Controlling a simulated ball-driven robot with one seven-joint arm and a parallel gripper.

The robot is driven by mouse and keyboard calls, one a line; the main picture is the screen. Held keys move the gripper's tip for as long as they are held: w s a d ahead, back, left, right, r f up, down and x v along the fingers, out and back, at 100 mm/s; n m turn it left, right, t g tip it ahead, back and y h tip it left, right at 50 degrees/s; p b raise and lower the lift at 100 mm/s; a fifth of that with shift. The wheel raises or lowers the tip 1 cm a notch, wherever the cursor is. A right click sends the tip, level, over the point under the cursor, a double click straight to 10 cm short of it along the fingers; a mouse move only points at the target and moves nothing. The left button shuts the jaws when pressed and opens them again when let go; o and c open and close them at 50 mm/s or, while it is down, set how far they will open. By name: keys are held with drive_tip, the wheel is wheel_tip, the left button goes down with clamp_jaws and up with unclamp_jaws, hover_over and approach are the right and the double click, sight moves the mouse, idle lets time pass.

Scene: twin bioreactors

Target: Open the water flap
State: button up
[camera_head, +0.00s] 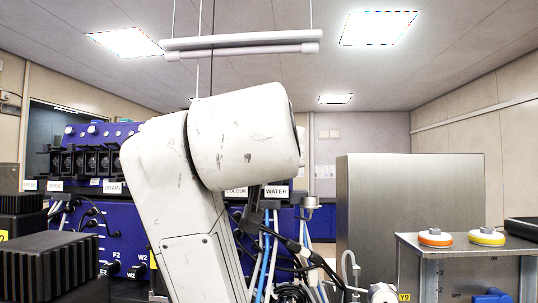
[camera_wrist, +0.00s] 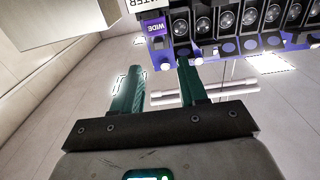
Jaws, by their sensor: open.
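A white WATER label (camera_head: 276,191) shows on the blue machine in the head view, just right of my arm. I cannot clearly pick out the water flap itself; my arm hides much of that area in the head view. My gripper (camera_wrist: 158,66) is open, with two teal fingers apart and nothing between them. The right fingertip is close below the machine's row of black units (camera_wrist: 181,25) in the picture; contact cannot be told.
The blue machine (camera_head: 85,220) carries cables and plugs. More cables and tubes (camera_head: 268,262) hang right of my arm. A large metal cabinet (camera_head: 410,215) and a metal bench (camera_head: 460,243) with orange (camera_head: 435,237) and yellow (camera_head: 486,236) discs stand at right. Black ribbed boxes (camera_head: 50,262) stand at left.

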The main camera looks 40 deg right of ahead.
drive_tip(key=p+x, duration=0.3)
drive_tip(key=x, duration=0.6)
drive_tip(key=shift+w+d, duration=0.2)
drive_tip(key=shift+d, duration=0.1)
drive_tip(key=c, duration=0.7)
